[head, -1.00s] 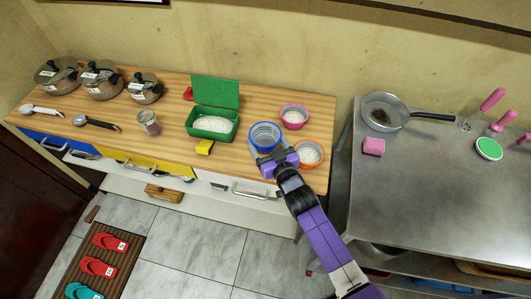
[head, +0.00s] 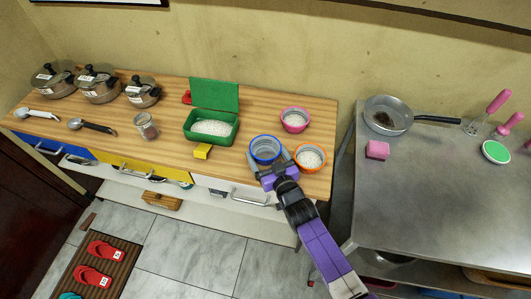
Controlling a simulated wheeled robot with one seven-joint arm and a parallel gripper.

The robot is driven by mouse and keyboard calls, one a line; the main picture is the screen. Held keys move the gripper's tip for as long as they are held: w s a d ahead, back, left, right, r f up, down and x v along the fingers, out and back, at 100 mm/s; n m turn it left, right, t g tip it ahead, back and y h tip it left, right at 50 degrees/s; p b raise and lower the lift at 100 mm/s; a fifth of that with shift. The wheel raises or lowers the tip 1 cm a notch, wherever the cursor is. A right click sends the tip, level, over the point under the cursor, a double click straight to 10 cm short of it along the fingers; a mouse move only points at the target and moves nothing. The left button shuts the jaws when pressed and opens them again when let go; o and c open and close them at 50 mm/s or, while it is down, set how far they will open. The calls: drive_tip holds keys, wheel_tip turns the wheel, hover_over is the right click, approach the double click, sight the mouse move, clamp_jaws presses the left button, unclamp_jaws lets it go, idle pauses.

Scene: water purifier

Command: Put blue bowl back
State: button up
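The blue bowl (head: 265,149) is upright near the front right of the wooden counter, between the green box and the orange bowl. It looks empty and seems to rest on the counter. My gripper (head: 270,163) is at the near side of the blue bowl. Its fingers are spread wide, one at the bowl's near left and one at its right, between it and the orange bowl. The fingers look open, though small here, and I cannot tell whether they touch the rim.
The orange bowl (head: 309,157) with white grains is close on the right of my gripper. A pink bowl (head: 295,119) stands behind. A steel table (head: 440,200) with a pan (head: 388,115) is farther right.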

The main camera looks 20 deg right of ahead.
drive_tip(key=shift+r, duration=0.15)
drive_tip(key=s, duration=0.4)
drive_tip(key=s+r, duration=0.1)
drive_tip(key=s, duration=0.3)
drive_tip(key=s+r, duration=0.1)
drive_tip(key=s, duration=0.3)
drive_tip(key=shift+b, duration=0.4)
drive_tip(key=shift+f, duration=0.1)
drive_tip(key=s+r+g, duration=0.1)
drive_tip(key=s+r, duration=0.1)
drive_tip(key=s, duration=0.8)
drive_tip(key=s+r, duration=0.3)
drive_tip(key=s, duration=0.7)
drive_tip(key=s+r, duration=1.1)
drive_tip(key=shift+s+g, duration=0.3)
drive_tip(key=shift+s, duration=0.05)
